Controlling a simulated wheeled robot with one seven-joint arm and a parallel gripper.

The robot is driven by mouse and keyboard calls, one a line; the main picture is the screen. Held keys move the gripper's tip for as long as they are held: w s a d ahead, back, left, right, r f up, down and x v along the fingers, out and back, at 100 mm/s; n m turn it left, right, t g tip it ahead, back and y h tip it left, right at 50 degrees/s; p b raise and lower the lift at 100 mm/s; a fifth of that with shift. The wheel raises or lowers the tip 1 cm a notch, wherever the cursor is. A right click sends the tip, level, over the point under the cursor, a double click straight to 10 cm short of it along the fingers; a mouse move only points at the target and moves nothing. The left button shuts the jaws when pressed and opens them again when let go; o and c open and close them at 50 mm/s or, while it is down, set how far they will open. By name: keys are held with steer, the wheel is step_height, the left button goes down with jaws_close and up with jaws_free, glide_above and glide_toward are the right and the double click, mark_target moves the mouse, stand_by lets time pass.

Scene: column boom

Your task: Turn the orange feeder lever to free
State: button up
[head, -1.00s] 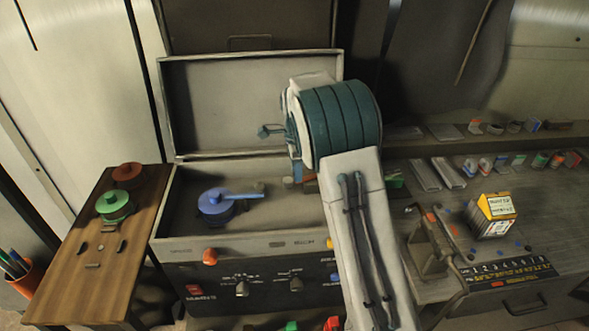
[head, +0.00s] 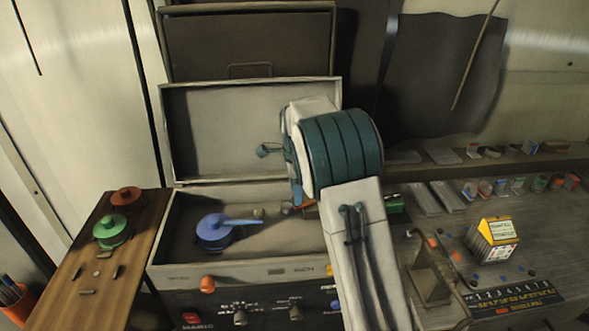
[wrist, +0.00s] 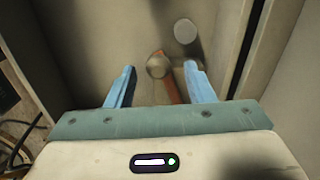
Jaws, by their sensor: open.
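The orange feeder lever (wrist: 170,88) shows in the wrist view between my gripper's pale blue fingers. It runs from a round, pale hub (wrist: 158,66) down toward the gripper's base. My gripper (wrist: 160,67) is open, one finger on each side of the lever; I cannot tell whether either touches it. In the head view, my arm reaches into the right part of the open grey case (head: 245,271). A bit of orange (head: 309,206) shows beside the arm there, mostly hidden by it. The lever's markings are not readable.
A blue lever (head: 215,230) sits in the case, left of my arm. The raised lid (head: 235,130) stands behind. A wooden board (head: 65,280) with green and red knobs is at left. A bench (head: 430,230) with small boxes is at right.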

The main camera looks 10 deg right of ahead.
step_height(320, 180, up, 12)
steer(key=shift+b, duration=0.3)
steer(key=s+d+n+t, duration=0.15)
steer(key=s+n, duration=0.25)
steer(key=s, duration=0.4)
steer(key=s+d+n, duration=0.3)
steer(key=s+n, duration=0.1)
steer(key=s, duration=0.4)
steer(key=s+d+n+t, duration=0.15)
steer(key=s+n, duration=0.25)
steer(key=s, duration=0.4)
steer(key=s+d+f+n, duration=0.1)
steer(key=s+f+n, duration=0.4)
steer(key=s, duration=0.5)
steer(key=shift+s, duration=0.15)
steer(key=shift+d+r, duration=0.1)
